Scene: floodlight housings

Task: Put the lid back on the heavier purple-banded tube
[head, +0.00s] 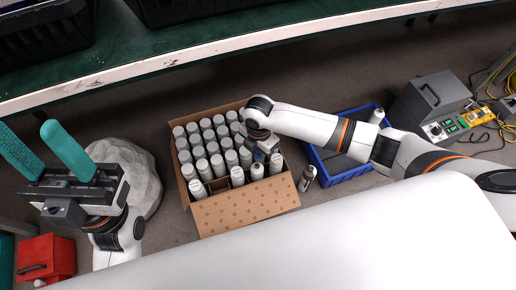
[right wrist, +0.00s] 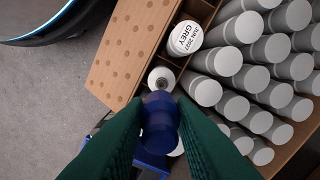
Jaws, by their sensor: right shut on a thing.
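My right gripper (head: 266,152) is over the right front part of a cardboard box of tubes. In the right wrist view its green fingers (right wrist: 152,130) are shut on a blue cylindrical thing (right wrist: 160,122); I cannot tell whether it is a lid. Just beyond it a tube with a grey rim and dark centre (right wrist: 160,78) stands by the box edge. A lidless-looking tube with a dark band (head: 307,178) stands outside the box at its right. No purple band is clear in either view. My left gripper (head: 43,148) is open and empty at the left.
The cardboard box (head: 245,209) holds several grey tubes with white tops, one marked "JUN 2027 GREY" (right wrist: 185,38). A blue crate (head: 335,173) stands right of it, a grey device (head: 432,100) farther right. A rock (head: 140,172) and a red box (head: 46,257) are left.

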